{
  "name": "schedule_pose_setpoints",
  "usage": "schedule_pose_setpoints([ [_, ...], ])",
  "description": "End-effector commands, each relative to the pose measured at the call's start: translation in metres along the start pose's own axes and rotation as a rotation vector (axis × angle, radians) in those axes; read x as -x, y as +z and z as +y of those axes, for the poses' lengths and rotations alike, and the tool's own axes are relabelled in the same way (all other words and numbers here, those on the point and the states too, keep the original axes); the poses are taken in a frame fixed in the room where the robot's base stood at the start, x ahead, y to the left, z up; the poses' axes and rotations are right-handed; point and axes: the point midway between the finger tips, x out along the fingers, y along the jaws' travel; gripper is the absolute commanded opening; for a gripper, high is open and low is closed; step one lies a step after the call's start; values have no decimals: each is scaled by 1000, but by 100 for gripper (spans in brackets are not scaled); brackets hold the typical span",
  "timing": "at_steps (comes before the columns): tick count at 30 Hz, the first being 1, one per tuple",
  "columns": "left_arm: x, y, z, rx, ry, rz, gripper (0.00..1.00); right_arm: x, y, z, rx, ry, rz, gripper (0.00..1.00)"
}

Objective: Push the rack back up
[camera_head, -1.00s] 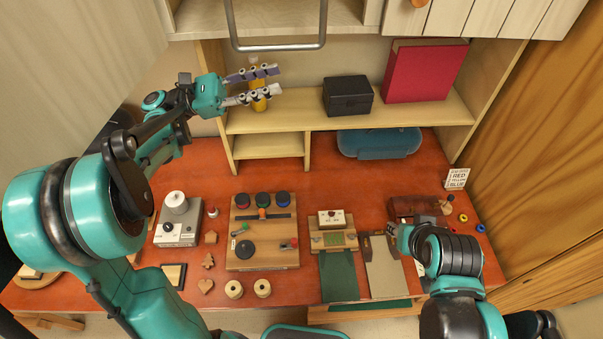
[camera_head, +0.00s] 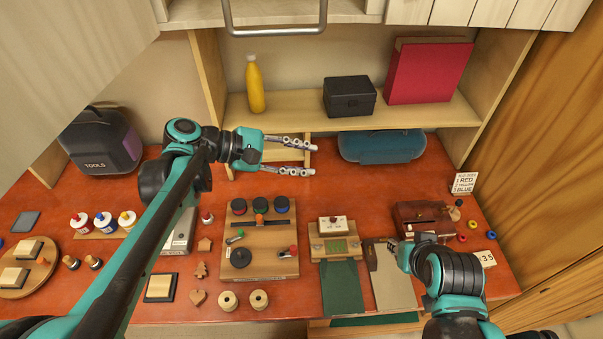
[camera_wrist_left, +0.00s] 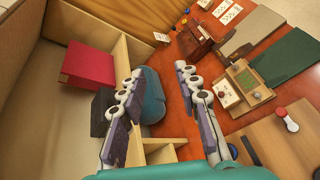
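At the top edge of the head view, a grey metal U-shaped bar (camera_head: 275,32) hangs in front of the pale upper unit (camera_head: 195,14). I take it as the handle of the rack; the rest of the rack is cut off. My left gripper (camera_head: 313,159) is open and empty, well below the bar, in front of the lower shelf cubby. In the left wrist view its two fingers (camera_wrist_left: 157,75) are spread with nothing between them. My right gripper (camera_head: 395,249) is low on the right near the beige mat; its fingers are mostly hidden and small.
A yellow bottle (camera_head: 255,86), a black box (camera_head: 350,96) and a red binder (camera_head: 428,72) stand on the shelf (camera_head: 300,108). A blue case (camera_head: 382,146) sits below.

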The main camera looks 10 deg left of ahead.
Motion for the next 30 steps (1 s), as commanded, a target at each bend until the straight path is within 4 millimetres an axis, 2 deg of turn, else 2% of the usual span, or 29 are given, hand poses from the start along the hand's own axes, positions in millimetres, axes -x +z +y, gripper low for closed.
schedule_pose_setpoints([
  [1, -3, -3, -8, -20, -11, 20, 32, -4, 2, 0, 0, 0, 0, 31],
  [6, -6, -9, -20, -70, -34, 67, 32, -7, 5, 0, 0, 0, 0, 31],
  [17, -7, -11, -23, -85, -41, 81, 32, -7, 5, 0, 0, 0, 0, 31],
  [18, -7, -11, -23, -85, -41, 81, 22, -7, 5, 0, 0, 0, 0, 31],
  [21, -7, -11, -23, -84, -41, 81, 0, -7, 5, 0, 0, 0, 0, 31],
  [23, -7, -13, -22, -84, -38, 85, 0, -7, 5, 0, 0, 0, 0, 31],
  [26, -13, -30, -15, -89, -12, 137, 0, -7, 5, 0, 0, 0, 0, 31],
  [29, -23, -72, 5, -104, 63, 267, 0, -8, 6, 0, 0, 0, 0, 31],
  [30, -26, -94, 17, -118, 108, 339, 0, -8, 6, 0, 0, 0, 0, 31],
])
